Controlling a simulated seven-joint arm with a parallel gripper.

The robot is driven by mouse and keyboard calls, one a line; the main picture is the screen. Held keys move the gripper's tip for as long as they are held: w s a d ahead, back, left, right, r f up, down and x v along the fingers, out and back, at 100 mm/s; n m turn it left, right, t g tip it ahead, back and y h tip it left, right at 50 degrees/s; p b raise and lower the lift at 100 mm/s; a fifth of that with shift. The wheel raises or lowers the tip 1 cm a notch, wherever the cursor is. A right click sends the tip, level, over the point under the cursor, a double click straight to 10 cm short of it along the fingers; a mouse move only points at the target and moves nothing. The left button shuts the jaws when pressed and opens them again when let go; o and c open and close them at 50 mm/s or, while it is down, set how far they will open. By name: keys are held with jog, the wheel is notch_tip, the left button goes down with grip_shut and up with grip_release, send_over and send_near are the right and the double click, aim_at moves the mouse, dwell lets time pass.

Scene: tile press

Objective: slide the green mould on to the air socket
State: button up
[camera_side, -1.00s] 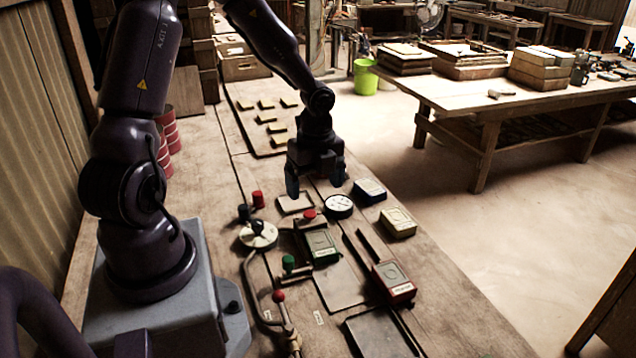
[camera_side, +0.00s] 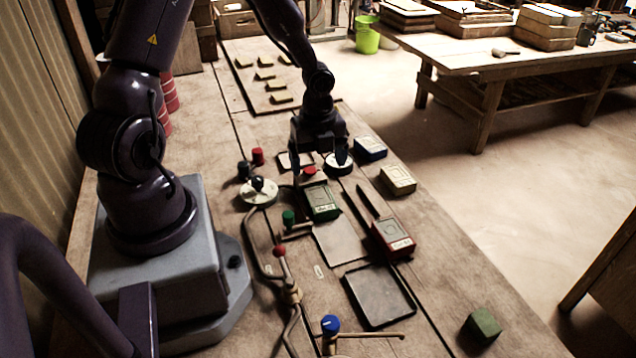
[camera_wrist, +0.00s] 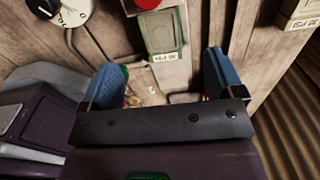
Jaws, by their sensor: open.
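The green mould (camera_side: 321,203) is a small box with a pale label, lying on the bench in front of a red-capped fitting (camera_side: 309,172). In the wrist view the mould (camera_wrist: 163,32) shows at the top, beyond the gap between my fingers. My gripper (camera_side: 319,166) is open and empty, above the bench behind the mould; the wrist view shows both blue-lined fingers (camera_wrist: 163,66) spread apart. I cannot tell for certain which fitting is the air socket. A green-capped fitting (camera_side: 289,217) stands left of the mould.
A red mould (camera_side: 392,239) with a bar, a cream box (camera_side: 398,180) and a blue box (camera_side: 370,148) lie to the right. A round gauge (camera_side: 338,163) and a white dial (camera_side: 258,192) stand nearby. A bent pipe (camera_side: 263,262) runs along the left. A green block (camera_side: 483,325) sits front right.

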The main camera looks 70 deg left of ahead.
aim_at(318, 193)
notch_tip(318, 193, down, 8)
jog(key=shift+f, duration=0.1)
dwell(0.4)
jog(key=c, duration=1.2)
jog(key=o, duration=1.2)
notch_tip(318, 193, up, 13)
